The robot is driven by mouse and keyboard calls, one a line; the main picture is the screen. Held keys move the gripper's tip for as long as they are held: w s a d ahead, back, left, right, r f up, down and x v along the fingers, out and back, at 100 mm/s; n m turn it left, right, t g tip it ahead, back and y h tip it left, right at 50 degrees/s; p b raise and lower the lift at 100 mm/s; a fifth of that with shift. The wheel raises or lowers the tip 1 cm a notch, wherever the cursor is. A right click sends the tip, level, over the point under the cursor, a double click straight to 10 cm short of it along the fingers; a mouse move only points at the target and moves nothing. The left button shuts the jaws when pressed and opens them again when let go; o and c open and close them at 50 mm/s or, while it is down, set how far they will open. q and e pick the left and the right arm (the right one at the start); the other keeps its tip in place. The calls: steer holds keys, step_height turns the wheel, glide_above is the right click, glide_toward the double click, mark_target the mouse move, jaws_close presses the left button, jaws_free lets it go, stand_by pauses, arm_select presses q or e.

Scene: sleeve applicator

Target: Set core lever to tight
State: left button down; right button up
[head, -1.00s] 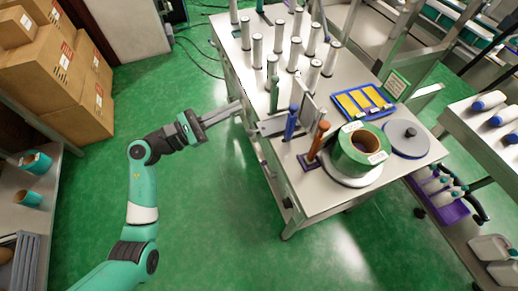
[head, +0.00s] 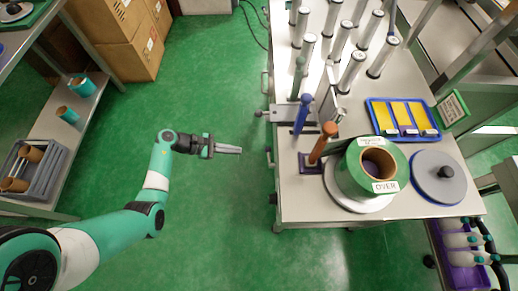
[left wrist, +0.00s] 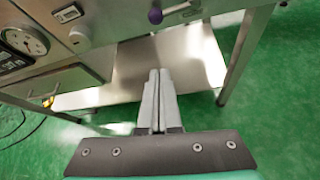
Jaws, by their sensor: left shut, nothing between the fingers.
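My left gripper (head: 240,150) is shut and empty. In the head view it points right and stops short of the near left side of the steel bench (head: 310,213). In the left wrist view its fingers (left wrist: 157,78) lie together. A lever with a dark purple ball knob (left wrist: 155,16) sticks out from the bench side above the fingertips, apart from them. I cannot tell from any label whether this is the core lever or how it is set. My right gripper is not in view.
The bench carries a green roll (head: 349,177), upright cylinders and a blue tray (head: 378,130). A dial gauge (left wrist: 24,38) and knobs are on its side. A shelf (head: 62,140) and cardboard boxes (head: 140,55) stand left. Green floor between is clear.

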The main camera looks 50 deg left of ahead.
mark_target(269, 157)
arm_select(q)
steer(key=b+x, duration=0.5)
steer(key=x, duration=0.5)
steer(key=r, duration=0.2)
steer(key=d+r+p, duration=0.1)
steer(key=r, duration=0.1)
